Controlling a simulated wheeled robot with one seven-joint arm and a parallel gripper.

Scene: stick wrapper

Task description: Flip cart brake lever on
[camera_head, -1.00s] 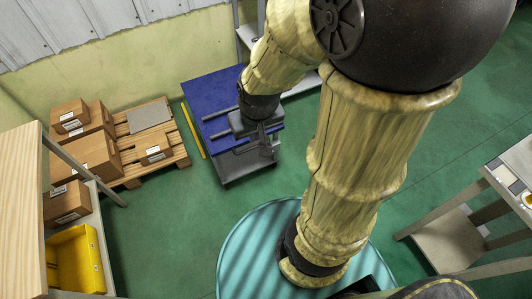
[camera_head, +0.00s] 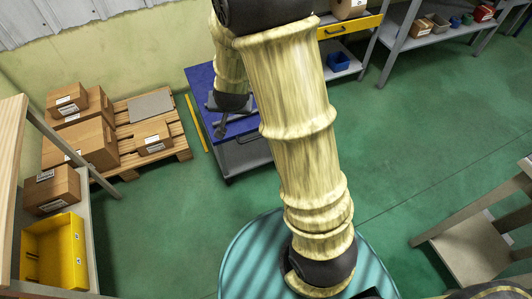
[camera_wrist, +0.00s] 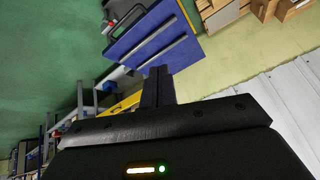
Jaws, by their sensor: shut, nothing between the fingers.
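The cart has a blue top (camera_head: 199,76) and a grey body, and stands at upper centre in the head view, partly hidden behind my arm. Its blue top (camera_wrist: 125,44) also shows in the wrist view, with a dark handle (camera_wrist: 122,20) at one end. My gripper (camera_head: 222,129) appears over the cart's near part in the head view. In the wrist view my gripper (camera_wrist: 157,72) is shut and empty, its fingers pointing toward the cart's edge. I cannot tell whether it touches the cart.
A wooden pallet (camera_head: 178,140) with cardboard boxes stands left of the cart. A yellow bin (camera_head: 52,252) sits on a shelf at lower left. Grey shelving (camera_head: 400,45) stands at upper right. Green floor (camera_head: 390,150) is open to the right of my arm.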

